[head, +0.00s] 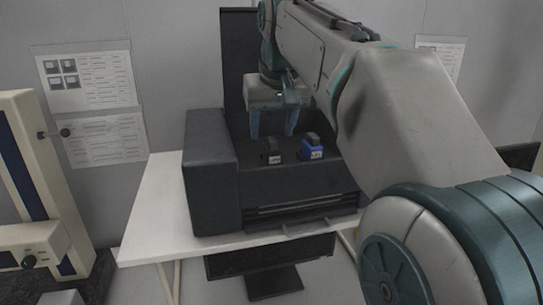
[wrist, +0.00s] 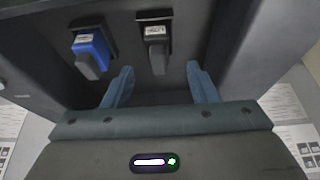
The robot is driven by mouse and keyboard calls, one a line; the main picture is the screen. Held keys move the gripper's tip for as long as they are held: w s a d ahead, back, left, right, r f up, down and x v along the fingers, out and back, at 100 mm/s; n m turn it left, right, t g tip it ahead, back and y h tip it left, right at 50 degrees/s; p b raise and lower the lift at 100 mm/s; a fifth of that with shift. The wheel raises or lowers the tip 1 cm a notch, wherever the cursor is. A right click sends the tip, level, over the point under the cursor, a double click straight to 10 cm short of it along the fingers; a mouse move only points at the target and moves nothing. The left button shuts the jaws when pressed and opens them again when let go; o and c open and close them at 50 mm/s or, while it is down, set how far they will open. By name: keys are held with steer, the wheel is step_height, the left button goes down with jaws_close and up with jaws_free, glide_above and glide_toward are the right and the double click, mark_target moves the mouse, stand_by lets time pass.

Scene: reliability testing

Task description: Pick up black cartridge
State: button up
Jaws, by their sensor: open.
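The black cartridge (head: 272,157) sits upright in a slot of the dark printer-like machine (head: 210,175), with a pale label on its face. It also shows in the wrist view (wrist: 155,38), near the top centre, between the lines of my two fingers. My gripper (head: 272,130) is open and empty, with its teal fingers pointing down above the black cartridge and apart from it. In the wrist view my gripper (wrist: 159,68) has a finger on either side of the cartridge's dark lower end.
A blue cartridge (head: 312,151) sits in the slot just right of the black one; in the wrist view it is on the left. The machine's raised lid (head: 238,60) stands behind. The machine rests on a white table (head: 160,215). A cream-and-blue apparatus (head: 40,190) stands at left.

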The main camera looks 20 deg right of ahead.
mark_target(272, 140)
steer(key=x, duration=0.4)
steer(key=shift+w+d+f+p, duration=0.1)
steer(key=shift+f+p, duration=0.2)
steer(key=shift+f, duration=0.1)
steer(key=c, duration=1.1)
steer(key=shift+r, duration=0.1)
